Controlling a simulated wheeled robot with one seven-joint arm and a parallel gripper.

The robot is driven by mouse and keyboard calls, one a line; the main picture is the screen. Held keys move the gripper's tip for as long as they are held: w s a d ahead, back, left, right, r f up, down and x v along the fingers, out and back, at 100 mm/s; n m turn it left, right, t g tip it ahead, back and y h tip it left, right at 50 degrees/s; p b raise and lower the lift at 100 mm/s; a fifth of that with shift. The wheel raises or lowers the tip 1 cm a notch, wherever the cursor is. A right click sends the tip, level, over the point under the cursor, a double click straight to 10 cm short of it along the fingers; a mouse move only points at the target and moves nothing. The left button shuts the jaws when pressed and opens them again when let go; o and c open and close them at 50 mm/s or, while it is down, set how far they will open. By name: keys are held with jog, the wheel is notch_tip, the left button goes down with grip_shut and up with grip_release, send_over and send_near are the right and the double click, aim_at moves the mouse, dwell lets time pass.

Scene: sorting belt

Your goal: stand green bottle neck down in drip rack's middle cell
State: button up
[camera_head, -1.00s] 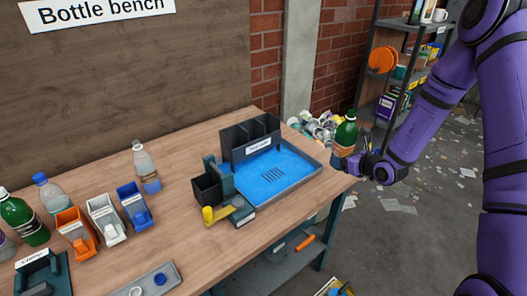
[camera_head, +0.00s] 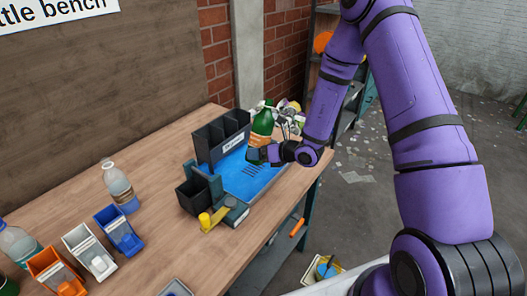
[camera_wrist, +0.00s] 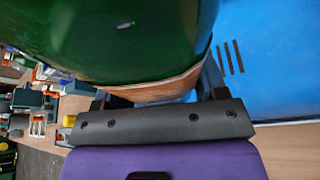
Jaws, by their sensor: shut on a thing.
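The green bottle (camera_head: 262,123) with a brown label is held in my gripper (camera_head: 262,153), neck up and slightly tilted. It appears over the blue tray (camera_head: 243,187), just right of the drip rack. The drip rack (camera_head: 211,150) is a dark box with open-topped cells and a white label, at the tray's back left; its cells look empty from here. In the wrist view the green bottle (camera_wrist: 110,35) fills the upper left, close against the jaws, with the blue tray (camera_wrist: 270,60) below it. The fingertips are mostly hidden behind the bottle.
A small black bin (camera_head: 193,196) and a yellow-handled tool (camera_head: 208,222) sit at the tray's front left. A clear bottle (camera_head: 117,183) stands left, near blue (camera_head: 118,232), white (camera_head: 90,252) and orange (camera_head: 55,272) bins. Bare bench lies between.

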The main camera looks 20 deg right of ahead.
jog(key=s+a+m+y, duration=0.1)
jog(key=s+a+r+m, duration=0.1)
jog(key=shift+a+r+m+g+y, duration=0.15)
jog(key=shift+a+m+g+y, duration=0.15)
jog(key=shift+m+y, duration=0.1)
notch_tip(320, 180, up, 7)
jog(key=s+a+m+y, duration=0.2)
jog(key=m+y, duration=0.2)
jog(key=m, duration=0.3)
jog(key=w+d+r+m+t, duration=0.1)
jog(key=r+m+t, duration=0.1)
jog(key=m, duration=0.3)
jog(key=w+d+r+m+t, duration=0.1)
jog(key=d+r+m+t, duration=0.1)
jog(key=m, duration=0.3)
jog(key=w+d+r+m+t, duration=0.1)
jog(key=r+m+t, duration=0.1)
jog(key=r+m, duration=0.2)
jog(key=shift+w+d+r+m, duration=0.25)
jog(key=shift+w+m, duration=0.1)
jog(key=shift+m, duration=0.25)
jog(key=d+m+t, duration=0.1)
jog(key=m, duration=0.1)
jog(key=w+d+r+m+t+h, duration=0.1)
jog(key=m, duration=0.2)
jog(key=w+d+m+t+h, duration=0.1)
jog(key=m, duration=0.1)
jog(key=shift+w+d+r+m, duration=0.15)
jog(key=shift+w+r+m, duration=0.1)
jog(key=shift+r+m, duration=0.15)
